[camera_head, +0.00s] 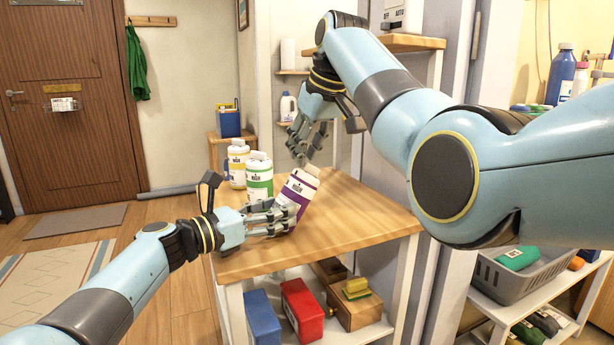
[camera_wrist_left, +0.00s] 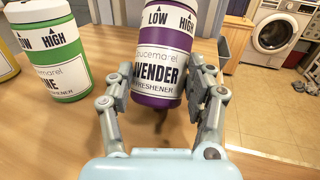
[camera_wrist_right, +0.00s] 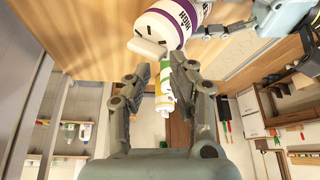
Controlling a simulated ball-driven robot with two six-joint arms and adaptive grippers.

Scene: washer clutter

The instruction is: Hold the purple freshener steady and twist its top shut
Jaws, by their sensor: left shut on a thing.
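The purple freshener (camera_head: 297,191) is a white bottle with a purple label. It leans to the right in the head view, over the wooden table. My left gripper (camera_head: 284,216) is shut around its lower part, with a finger on each side in the left wrist view (camera_wrist_left: 161,92). A shadow under its base suggests it is off the table. My right gripper (camera_head: 312,142) hangs above and behind it, fingers apart and empty. In the right wrist view, the freshener's white top (camera_wrist_right: 147,47) lies just beyond the open fingers (camera_wrist_right: 160,82), apart from them.
A green-label freshener (camera_head: 259,177) and a yellow-label one (camera_head: 237,163) stand left of the purple one on the table (camera_head: 365,222). The table's right side is clear. A lower shelf holds a red container (camera_head: 302,310) and a blue one (camera_head: 262,317).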

